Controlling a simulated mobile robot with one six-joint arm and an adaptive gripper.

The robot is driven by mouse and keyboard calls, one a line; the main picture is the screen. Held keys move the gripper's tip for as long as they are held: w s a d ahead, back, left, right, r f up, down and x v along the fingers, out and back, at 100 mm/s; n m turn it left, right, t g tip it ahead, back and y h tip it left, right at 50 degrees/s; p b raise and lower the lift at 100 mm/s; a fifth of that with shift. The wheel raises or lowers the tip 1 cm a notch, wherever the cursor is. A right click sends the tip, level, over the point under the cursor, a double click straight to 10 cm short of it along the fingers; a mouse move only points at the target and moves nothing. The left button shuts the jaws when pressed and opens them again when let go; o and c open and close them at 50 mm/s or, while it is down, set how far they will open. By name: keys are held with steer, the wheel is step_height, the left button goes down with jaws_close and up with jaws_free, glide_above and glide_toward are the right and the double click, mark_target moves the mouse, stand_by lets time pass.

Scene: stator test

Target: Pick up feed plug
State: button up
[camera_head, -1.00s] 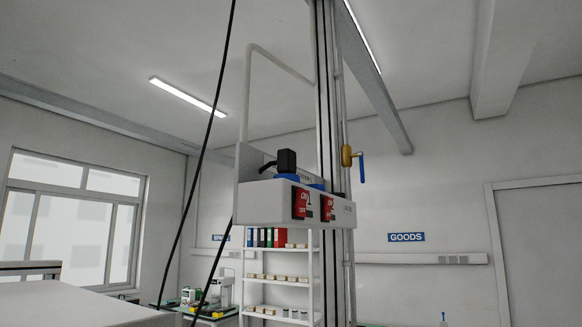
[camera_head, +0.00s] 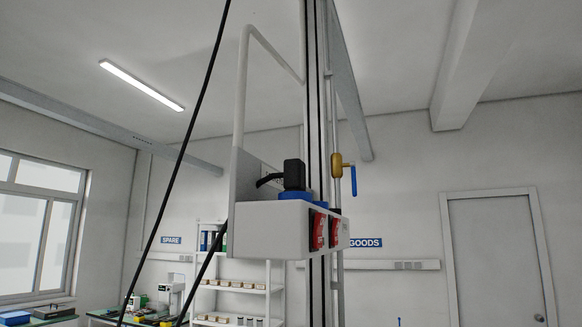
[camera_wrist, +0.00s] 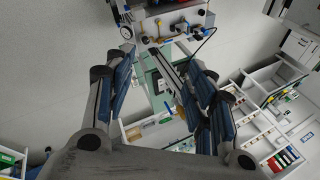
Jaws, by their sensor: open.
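A black plug (camera_head: 293,174) stands upright on a blue socket (camera_head: 295,195) on top of a pale box in the head view. A black cable leaves its left side. I take this to be the feed plug, but no label on it can be read. My gripper (camera_wrist: 156,58) shows only in the wrist view, with its two blue-padded fingers spread apart and nothing between them. The plug cannot be made out in the wrist view, so I cannot tell how far my gripper is from it.
The pale box (camera_head: 265,232) carries red switches (camera_head: 318,232) and sits by a vertical column. A yellow valve with a blue handle (camera_head: 353,180) is to its right. Long black cables hang at left. A shelf rack (camera_head: 240,287) and a door (camera_head: 498,260) stand behind.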

steer(key=w+a+r+m+y+p, duration=0.1)
steer(key=w+r+m+y+p, duration=0.3)
steer(key=r, duration=0.6)
steer(key=m+t+y+p, duration=0.2)
steer(key=m+y+p, duration=0.8)
glide_toward(304, 176)
steer(key=shift+g, duration=0.3)
steer(key=x, duration=0.6)
steer(key=shift+w+a+f+b, duration=0.1)
steer(key=shift+w+b, duration=0.05)
steer(key=shift+b, duration=0.15)
steer(key=x, duration=0.5)
steer(key=shift+a, duration=0.35)
steer(key=shift+d, duration=0.1)
steer(key=shift+c, duration=0.4)
steer(key=c, duration=1.1)
